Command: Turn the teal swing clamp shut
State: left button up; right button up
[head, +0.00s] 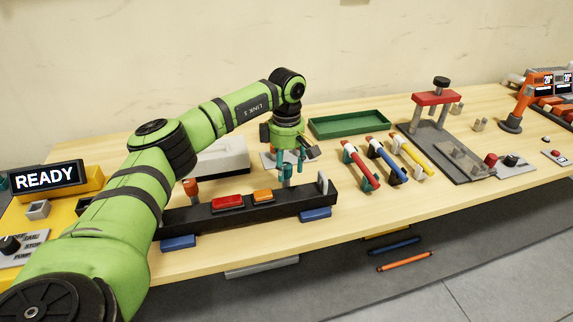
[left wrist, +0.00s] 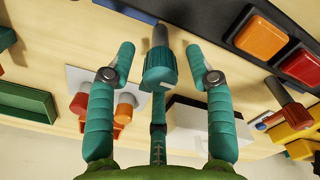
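The teal swing clamp (left wrist: 160,70), a teal knob on a grey shaft, stands at the dark bar (left wrist: 215,15) in the left wrist view. In the head view the clamp (head: 285,171) is near the right part of the dark bar (head: 265,208), partly hidden by my gripper. My left gripper (left wrist: 159,52) is open, one teal finger on each side of the knob, with a visible gap on both sides. In the head view the left gripper (head: 292,160) points down over the clamp. A narrow teal piece with tick marks is behind the knob; I cannot tell what it belongs to. My right gripper is not in view.
The bar carries a red block (head: 228,202), an orange block (head: 263,196) and an orange clamp (head: 190,187). Red, blue and yellow-handled tools (head: 360,165) stand to the right. A green tray (head: 349,124) lies behind. A READY display (head: 45,178) is at left.

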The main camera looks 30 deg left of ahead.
aim_at(287, 165)
pick_arm(q)
notch_tip(287, 165, up, 12)
dwell(0.6)
dwell(0.4)
